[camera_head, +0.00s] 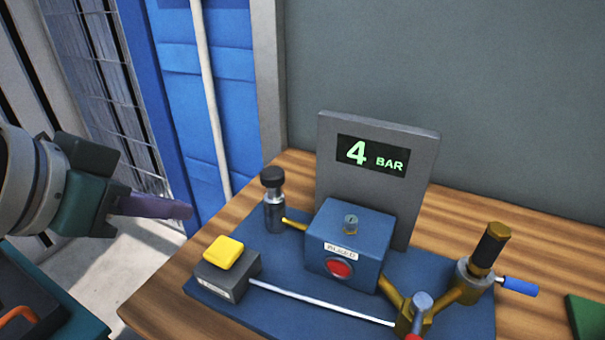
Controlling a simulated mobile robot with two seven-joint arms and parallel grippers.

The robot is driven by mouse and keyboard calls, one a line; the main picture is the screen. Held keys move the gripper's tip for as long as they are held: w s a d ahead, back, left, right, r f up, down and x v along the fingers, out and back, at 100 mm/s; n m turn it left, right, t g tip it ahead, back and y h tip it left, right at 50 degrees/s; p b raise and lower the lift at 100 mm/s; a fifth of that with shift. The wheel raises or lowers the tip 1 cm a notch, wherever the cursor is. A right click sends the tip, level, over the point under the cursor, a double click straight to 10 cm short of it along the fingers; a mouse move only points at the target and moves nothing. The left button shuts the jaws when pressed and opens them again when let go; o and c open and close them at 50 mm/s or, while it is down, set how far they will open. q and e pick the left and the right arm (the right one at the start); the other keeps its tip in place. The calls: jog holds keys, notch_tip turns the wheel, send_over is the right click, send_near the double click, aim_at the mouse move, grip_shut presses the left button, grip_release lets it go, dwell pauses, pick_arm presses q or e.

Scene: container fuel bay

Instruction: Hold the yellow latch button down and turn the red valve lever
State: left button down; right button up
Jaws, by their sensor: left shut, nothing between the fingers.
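The yellow latch button (223,252) sits on top of a dark grey box (228,277) at the left of the blue base plate. A thin metal rod (320,303) runs from that box to a brass valve (408,318) at the bottom edge. Only a small red piece (413,337) of what may be the valve lever shows there; the rest is cut off. My left gripper (180,209) is shut and empty, up and left of the yellow button and apart from it. My right gripper is not in view.
A blue box (349,246) with a red button (339,268) stands mid-plate. Behind it, a grey panel display (373,156) reads 4 BAR. A metal cylinder (274,208) stands behind the yellow button. A brass fitting with a blue handle (517,287) is at right. Wooden table (160,301) shows bare at left.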

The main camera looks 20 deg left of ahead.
pick_arm(q)
jog(key=b, duration=0.1)
send_over(232, 247)
jog(key=s, duration=0.1)
notch_tip(232, 247, down, 7)
jog(key=shift+s+r, duration=0.1)
jog(key=shift+r, duration=0.05)
jog(key=f, duration=0.3)
jog(key=shift+w+f+b, duration=0.2)
jog(key=shift+f+b, duration=0.05)
jog(key=shift+b, duration=0.15)
jog(key=shift+f, duration=0.5)
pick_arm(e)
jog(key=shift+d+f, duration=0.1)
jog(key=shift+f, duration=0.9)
pick_arm(q)
jog(key=shift+f+b, duration=0.3)
jog(key=shift+f, duration=0.65)
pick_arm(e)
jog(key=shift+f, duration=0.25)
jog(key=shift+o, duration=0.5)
